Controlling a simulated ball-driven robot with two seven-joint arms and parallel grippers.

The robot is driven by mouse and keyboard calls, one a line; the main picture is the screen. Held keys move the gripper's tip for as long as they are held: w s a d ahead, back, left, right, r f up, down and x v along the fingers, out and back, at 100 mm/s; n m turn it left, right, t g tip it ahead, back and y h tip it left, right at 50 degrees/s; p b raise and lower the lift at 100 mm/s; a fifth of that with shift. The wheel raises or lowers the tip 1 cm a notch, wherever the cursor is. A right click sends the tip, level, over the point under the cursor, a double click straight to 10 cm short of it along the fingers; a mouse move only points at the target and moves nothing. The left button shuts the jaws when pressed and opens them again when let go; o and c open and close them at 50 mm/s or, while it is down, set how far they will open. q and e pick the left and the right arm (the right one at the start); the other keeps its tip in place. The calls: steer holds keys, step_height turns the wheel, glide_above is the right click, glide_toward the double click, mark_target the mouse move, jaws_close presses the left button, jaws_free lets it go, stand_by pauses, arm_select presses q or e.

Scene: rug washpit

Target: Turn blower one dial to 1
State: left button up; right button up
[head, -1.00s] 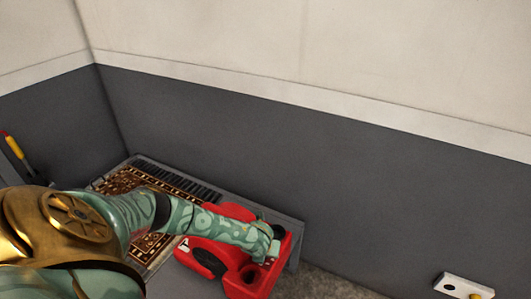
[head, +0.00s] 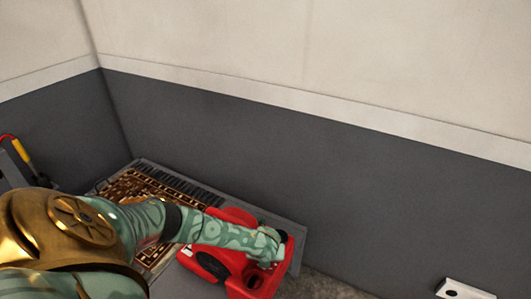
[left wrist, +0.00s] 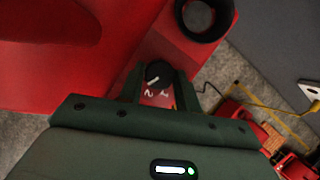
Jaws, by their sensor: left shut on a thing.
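A red blower (head: 212,261) stands at the end of a grey platform in the head view. In the left wrist view its red body (left wrist: 60,70) fills the upper left. A small black dial (left wrist: 158,72) with a pale pointer mark sits on it, with the printed digits 1 and 2 beside it. My left gripper (left wrist: 160,82) is shut on the dial, one finger on each side. In the head view my left gripper (head: 272,250) is over the blower's right end, and the dial is hidden there. My right gripper is in neither view.
A patterned rug (head: 130,190) lies on the platform behind my left arm. A grey and white wall (head: 300,160) runs behind. A white box (head: 462,289) is at the lower right. More red equipment (left wrist: 232,115) and a cable lie beyond the blower.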

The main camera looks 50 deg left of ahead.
arm_select(q)
steer(key=n+g+y+p, duration=0.1)
steer(key=n, duration=0.2)
steer(key=shift+w+d+r+n+p, duration=0.1)
steer(key=shift+n+p, duration=0.2)
steer(key=shift+p, duration=0.1)
steer(key=n+g, duration=0.1)
steer(key=n, duration=0.2)
steer(key=shift+y+p, duration=0.3)
steer(key=shift+p, duration=0.05)
steer(key=n+g, duration=0.1)
steer(key=n, duration=0.3)
steer(key=shift+w+g, duration=0.15)
steer(key=shift+g, duration=0.25)
steer(key=shift+n+g+b, duration=0.6)
steer(key=shift+n+g, duration=0.1)
steer(key=shift+n, duration=1)
steer(key=o, duration=1)
steer(key=shift+c, duration=0.2)
steer(key=shift+w, duration=0.1)
